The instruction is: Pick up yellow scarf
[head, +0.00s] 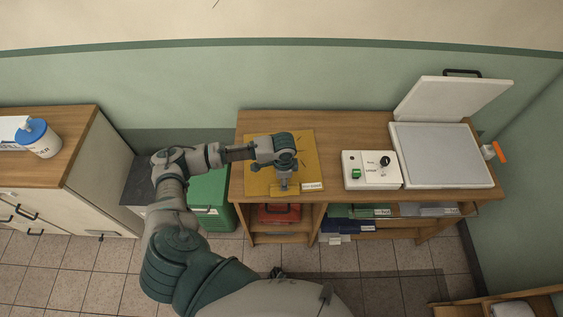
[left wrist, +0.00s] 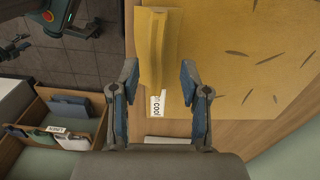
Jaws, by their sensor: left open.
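The yellow scarf (left wrist: 155,50) lies folded in a narrow strip near the table's front edge, with a white label (left wrist: 160,105) at one end. In the head view the scarf (head: 259,191) shows along the near edge of a yellow mat, its label (head: 312,186) to the right. My left gripper (left wrist: 160,85) is open, with its fingers on both sides of the labelled end in the left wrist view. In the head view my left gripper (head: 283,187) points down at the scarf and hides part of it. I cannot tell whether the fingers touch it. My right gripper is not in view.
The yellow mat (head: 257,155) with dark marks lies on the wooden table (head: 330,140). A white control box (head: 371,170) and an open white lidded press (head: 440,155) stand to the right. A green bin (head: 210,192) and a cabinet with a bottle (head: 40,138) are left.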

